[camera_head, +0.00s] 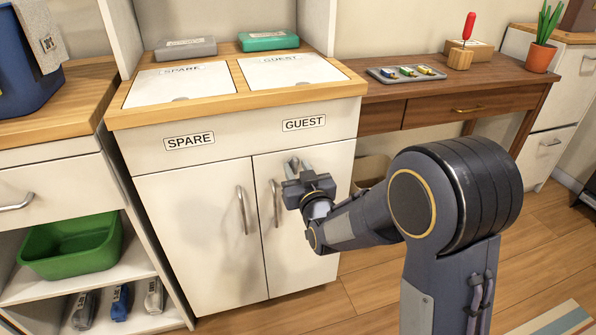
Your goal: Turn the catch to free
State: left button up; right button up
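A pale cabinet (205,205) with two doors stands in the middle of the head view. The labels SPARE (189,141) and GUEST (304,123) mark its front. My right gripper (296,168) is at the upper part of the right-hand door (330,162), under the GUEST label. Its fingers point at the door, and a small grey form shows at their tips. I cannot tell whether this is the catch or part of the fingers, or whether the fingers are closed on anything. No catch shows clearly. My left gripper is not in view.
Two upright door handles (241,210) and (275,203) sit left of my gripper. Two white lids (180,83) lie in the cabinet top. A wooden desk (440,104) with a tray (376,75) stands right. A green tub (70,250) is on the left shelf.

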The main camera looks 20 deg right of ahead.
grip_shut()
jog(key=shift+n, duration=0.3)
jog(key=n, duration=0.2)
jog(key=shift+n, duration=0.3)
jog(key=n, duration=0.3)
jog(key=shift+a+n, duration=0.15)
jog(key=shift+n, duration=0.15)
jog(key=n+p, duration=0.1)
jog(key=n, duration=0.7)
jog(key=n+p, duration=0.1)
jog(key=n, duration=0.2)
jog(key=shift+a+f, duration=0.1)
jog(key=shift+f, duration=0.1)
